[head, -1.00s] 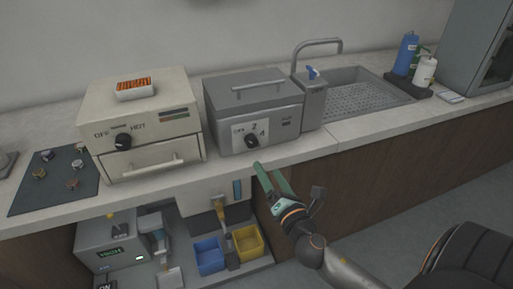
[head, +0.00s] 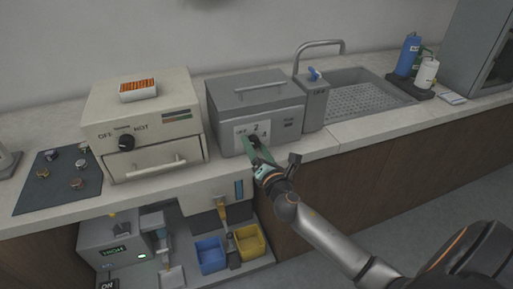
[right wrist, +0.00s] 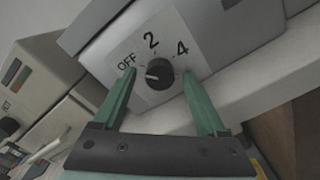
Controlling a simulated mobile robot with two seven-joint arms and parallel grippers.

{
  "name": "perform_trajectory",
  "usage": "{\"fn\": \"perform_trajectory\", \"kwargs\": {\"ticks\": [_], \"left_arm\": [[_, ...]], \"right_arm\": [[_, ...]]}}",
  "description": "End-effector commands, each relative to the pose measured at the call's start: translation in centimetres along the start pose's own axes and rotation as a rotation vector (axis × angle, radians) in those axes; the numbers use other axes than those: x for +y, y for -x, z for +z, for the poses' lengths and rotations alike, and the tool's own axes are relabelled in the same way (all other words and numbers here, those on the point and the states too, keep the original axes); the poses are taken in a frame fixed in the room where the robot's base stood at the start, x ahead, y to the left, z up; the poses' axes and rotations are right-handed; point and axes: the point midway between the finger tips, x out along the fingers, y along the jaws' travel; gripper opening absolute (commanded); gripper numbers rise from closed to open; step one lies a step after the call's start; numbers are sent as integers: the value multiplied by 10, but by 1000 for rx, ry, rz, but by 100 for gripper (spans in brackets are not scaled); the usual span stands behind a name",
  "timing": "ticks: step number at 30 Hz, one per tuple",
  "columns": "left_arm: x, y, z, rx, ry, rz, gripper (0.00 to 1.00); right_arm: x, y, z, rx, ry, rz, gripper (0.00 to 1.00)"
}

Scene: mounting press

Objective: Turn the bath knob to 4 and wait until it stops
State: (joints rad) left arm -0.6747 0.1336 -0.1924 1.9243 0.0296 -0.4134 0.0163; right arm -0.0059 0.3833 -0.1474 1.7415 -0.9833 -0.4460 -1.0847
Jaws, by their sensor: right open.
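The bath is a grey lidded box (head: 257,97) on the counter, with a white dial plate marked OFF, 2 and 4 on its front. Its black knob (right wrist: 159,73) shows in the right wrist view, its white pointer line towards the left, near the OFF side. My right gripper (head: 252,143) is open in front of the dial. In the right wrist view its green fingers (right wrist: 158,82) stand on either side of the knob, with a gap on each side. My left gripper is not in view.
A cream oven (head: 140,125) with its own OFF/HOT knob stands left of the bath. A tap housing (head: 313,104) and sink (head: 362,92) are to the right. The counter edge runs below the dial. Blue and yellow bins (head: 211,254) sit on a lower shelf.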

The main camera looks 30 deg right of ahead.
Motion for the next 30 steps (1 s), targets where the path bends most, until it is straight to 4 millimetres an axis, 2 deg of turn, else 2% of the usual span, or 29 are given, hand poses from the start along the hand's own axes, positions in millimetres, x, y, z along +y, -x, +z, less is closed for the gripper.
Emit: {"fn": "perform_trajectory", "kwargs": {"ticks": [3,23,30], "left_arm": [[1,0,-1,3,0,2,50],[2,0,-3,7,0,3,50],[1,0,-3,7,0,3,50]], "right_arm": [[0,0,0,0,0,0,74],[0,0,0,0,-1,0,0],[0,0,0,0,-5,0,0]]}}
